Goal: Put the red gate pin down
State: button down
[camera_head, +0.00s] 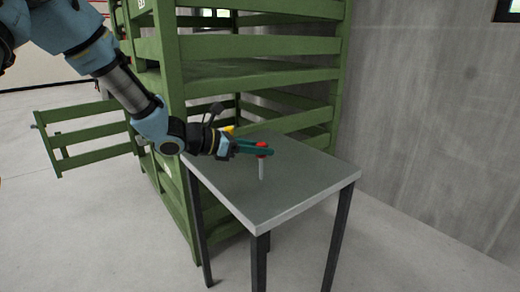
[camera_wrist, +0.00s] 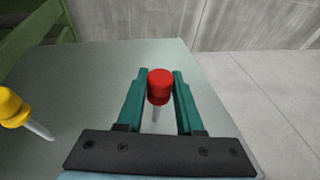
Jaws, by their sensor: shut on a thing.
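The red gate pin (camera_head: 262,145) has a red head and a pale metal shaft. It is held upright over the grey table (camera_head: 290,190), shaft pointing down. I cannot tell whether the shaft's tip touches the tabletop. My gripper (camera_head: 258,149) has teal fingers and reaches in from the left. In the wrist view, my gripper (camera_wrist: 160,90) has one finger on each side of the red head (camera_wrist: 159,82), shut on the pin. The lower shaft is partly hidden below the head there.
A yellow-headed pin (camera_wrist: 14,107) lies on the table to the left of my gripper; its yellow head also shows in the head view (camera_head: 229,129). A green slatted rack (camera_head: 245,80) stands behind and left of the table. The table's front and right are bare.

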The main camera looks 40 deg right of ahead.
jog(key=c, duration=0.5)
grip_release()
jog(key=shift+c, duration=0.2)
jog(key=shift+w+a+r, duration=0.1)
jog(key=v, duration=1.1)
jog(key=shift+a+p, duration=0.4)
jog(key=shift+p, duration=0.05)
jog(key=s+a+f+m+t+y, duration=0.1)
jog(key=a+f+m+y, duration=0.3)
jog(key=a, duration=0.6)
jog(key=a+f+m+t+y, duration=0.1)
jog(key=a+f+m+y, duration=0.35)
jog(key=a, duration=0.55)
jog(key=w+a+m+t+y, duration=0.1)
jog(key=a+m+t+y, duration=0.3)
jog(key=a, duration=1.4)
jog(key=m+y, duration=0.1)
jog(key=m, duration=0.2)
jog(key=shift+w, duration=0.3)
